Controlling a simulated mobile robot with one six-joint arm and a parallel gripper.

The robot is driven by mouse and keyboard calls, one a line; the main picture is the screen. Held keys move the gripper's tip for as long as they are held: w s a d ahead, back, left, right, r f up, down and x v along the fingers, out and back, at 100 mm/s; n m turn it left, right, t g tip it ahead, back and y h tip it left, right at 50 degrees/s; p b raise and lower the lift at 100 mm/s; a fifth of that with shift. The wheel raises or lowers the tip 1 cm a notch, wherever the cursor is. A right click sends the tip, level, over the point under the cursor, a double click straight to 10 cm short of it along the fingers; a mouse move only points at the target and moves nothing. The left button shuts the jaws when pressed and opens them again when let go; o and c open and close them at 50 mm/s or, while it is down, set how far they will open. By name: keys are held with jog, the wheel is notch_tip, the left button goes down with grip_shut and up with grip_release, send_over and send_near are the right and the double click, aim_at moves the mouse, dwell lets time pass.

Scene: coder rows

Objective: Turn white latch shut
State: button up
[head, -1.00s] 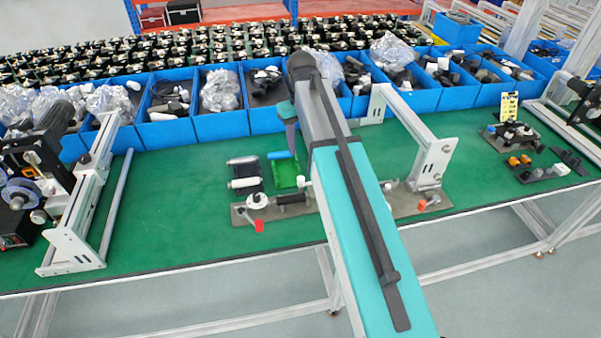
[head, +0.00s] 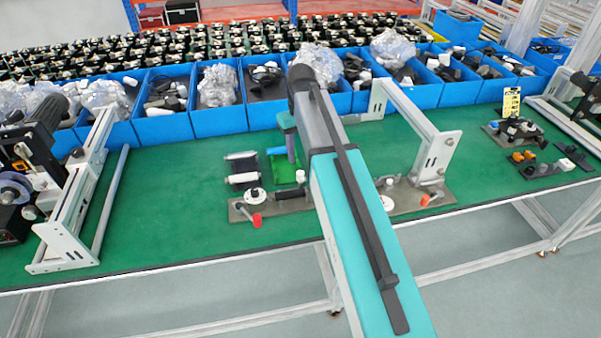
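A metal fixture plate (head: 240,210) lies on the green bench, left of my arm. It carries a round white part (head: 254,196) with a red-tipped lever (head: 256,220), and a dark cylinder (head: 291,194). A second white disc (head: 387,203) and an orange-red tip (head: 426,200) sit on the plate at the right of my arm. I cannot tell which white part is the latch. My arm hides the fixture's middle.
A white frame (head: 432,150) rises over the plate's right side. Blue bins (head: 220,121) line the back of the bench. Another white frame (head: 75,205) stands at the left. Green bench surface (head: 180,185) is clear between it and the fixture.

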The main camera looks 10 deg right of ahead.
aim_at(300, 173)
jog(key=shift+f+b, duration=2.25)
jog(key=shift+f, duration=1.5)
grip_shut()
